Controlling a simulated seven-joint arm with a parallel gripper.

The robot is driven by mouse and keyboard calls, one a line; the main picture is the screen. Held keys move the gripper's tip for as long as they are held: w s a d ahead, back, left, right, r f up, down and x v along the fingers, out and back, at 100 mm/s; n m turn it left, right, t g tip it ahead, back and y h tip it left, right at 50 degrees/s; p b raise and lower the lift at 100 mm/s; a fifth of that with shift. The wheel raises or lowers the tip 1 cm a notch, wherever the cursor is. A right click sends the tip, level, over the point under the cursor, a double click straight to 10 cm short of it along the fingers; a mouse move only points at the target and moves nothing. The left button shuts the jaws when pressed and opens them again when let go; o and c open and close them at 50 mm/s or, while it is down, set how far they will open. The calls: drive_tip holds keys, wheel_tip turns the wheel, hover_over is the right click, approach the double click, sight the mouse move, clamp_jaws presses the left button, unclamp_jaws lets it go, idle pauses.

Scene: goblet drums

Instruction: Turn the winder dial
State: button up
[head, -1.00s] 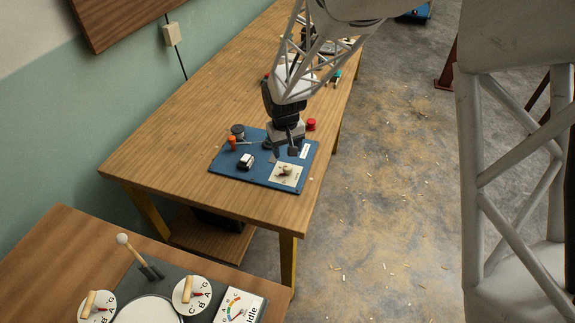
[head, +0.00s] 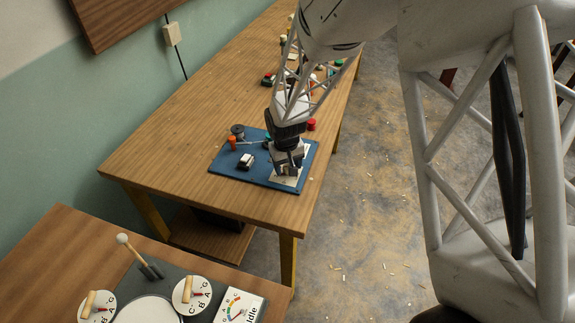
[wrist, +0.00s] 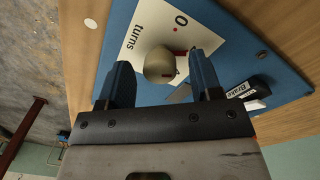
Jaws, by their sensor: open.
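The winder dial is a cream plate (wrist: 140,32) with "turns" and a "0" printed on it and a rounded beige knob (wrist: 160,66) in its middle. A small red mark shows by the knob. In the head view my gripper hides the knob, and only part of the plate (head: 284,181) shows. My gripper (head: 288,171) points down over the dial. In the wrist view my gripper (wrist: 161,62) is open, with one finger on each side of the knob. Gaps show between the knob and both fingers. I cannot tell how deep the fingertips reach.
The dial sits on a blue board (head: 228,180) on a wooden table (head: 170,150). A black and white brake switch (head: 246,162), an orange cylinder (head: 232,143) and a grey spool (head: 238,131) stand on the board. A red cylinder (head: 311,124) is behind.

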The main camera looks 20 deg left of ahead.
drive_tip(key=c, duration=0.9)
drive_tip(key=shift+m, duration=0.5)
drive_tip(key=m, duration=1)
drive_tip(key=shift+m, duration=0.4)
drive_tip(key=o, duration=0.9)
